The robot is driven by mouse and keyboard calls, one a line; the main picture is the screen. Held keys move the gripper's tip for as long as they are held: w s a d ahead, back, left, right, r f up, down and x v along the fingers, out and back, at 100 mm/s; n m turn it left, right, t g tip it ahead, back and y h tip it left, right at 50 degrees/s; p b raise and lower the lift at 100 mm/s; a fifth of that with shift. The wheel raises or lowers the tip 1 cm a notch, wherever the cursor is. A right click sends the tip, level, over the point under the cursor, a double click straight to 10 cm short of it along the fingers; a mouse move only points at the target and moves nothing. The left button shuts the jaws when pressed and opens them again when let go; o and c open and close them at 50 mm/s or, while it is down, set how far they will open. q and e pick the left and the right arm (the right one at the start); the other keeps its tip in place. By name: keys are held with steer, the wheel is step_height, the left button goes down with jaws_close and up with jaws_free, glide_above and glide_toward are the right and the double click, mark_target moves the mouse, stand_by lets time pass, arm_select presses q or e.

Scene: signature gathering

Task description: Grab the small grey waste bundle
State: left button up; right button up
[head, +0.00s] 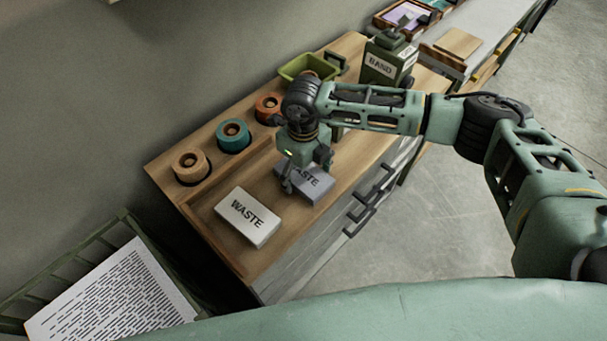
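The grey waste bundle (315,184) is a small grey block with dark lettering, partly covered, lying on the wooden top of the cabinet. My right gripper (293,187) reaches down over its left part, with fingers at or very near the bundle. The gripper's own body hides much of the fingers, so I cannot tell whether they are closed on it. A larger white block marked WASTE (248,217) lies to the left and nearer the front of the same wooden top. My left gripper is not in view.
Tan (191,166), teal (233,135) and orange (268,108) rolls sit along the back of the cabinet top (165,162). A green tray (308,67) and a green BAND box (386,64) stand farther back. Black drawer handles (362,213) stick out in front. A printed sheet (112,297) lies at lower left.

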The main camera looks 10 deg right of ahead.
steer(key=c, duration=1)
steer(key=shift+r, duration=0.15)
